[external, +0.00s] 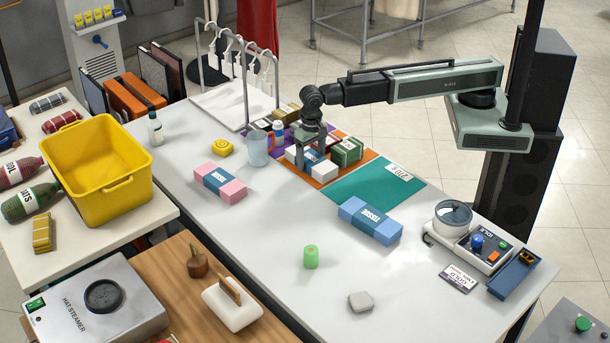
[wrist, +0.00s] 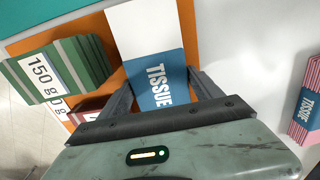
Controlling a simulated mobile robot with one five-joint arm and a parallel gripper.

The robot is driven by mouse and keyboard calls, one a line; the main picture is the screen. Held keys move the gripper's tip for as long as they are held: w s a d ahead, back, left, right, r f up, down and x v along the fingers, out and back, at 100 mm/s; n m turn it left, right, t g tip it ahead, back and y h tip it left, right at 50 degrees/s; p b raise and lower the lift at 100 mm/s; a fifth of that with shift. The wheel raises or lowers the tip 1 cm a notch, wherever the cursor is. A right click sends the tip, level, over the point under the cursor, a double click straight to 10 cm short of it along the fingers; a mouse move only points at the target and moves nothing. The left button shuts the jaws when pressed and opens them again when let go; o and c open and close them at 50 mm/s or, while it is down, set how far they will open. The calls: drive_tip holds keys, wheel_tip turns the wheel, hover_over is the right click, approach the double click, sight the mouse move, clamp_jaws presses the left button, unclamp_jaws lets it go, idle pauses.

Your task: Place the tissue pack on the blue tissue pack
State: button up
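The white tissue pack (wrist: 145,30), with a blue TISSUE label, lies on an orange mat; it also shows in the external view (external: 322,171). My gripper (external: 309,158) is lowered over it, and in the wrist view its two fingers (wrist: 159,80) stand on either side of the pack. Whether they press on it or leave a small gap is not clear. The blue tissue pack (external: 370,220) lies on the white counter, nearer the camera and to the right, with its top clear. A pink tissue pack (external: 220,183) lies on the left.
A green banded bundle (external: 347,152) stands close beside the white pack. A green mat (external: 372,190) lies between the orange mat and the blue pack.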

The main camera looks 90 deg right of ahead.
sight(310, 158)
drive_tip(key=c, duration=1.1)
wheel_tip(310, 158, up, 10)
drive_tip(key=p, duration=1)
drive_tip(key=shift+c, duration=0.2)
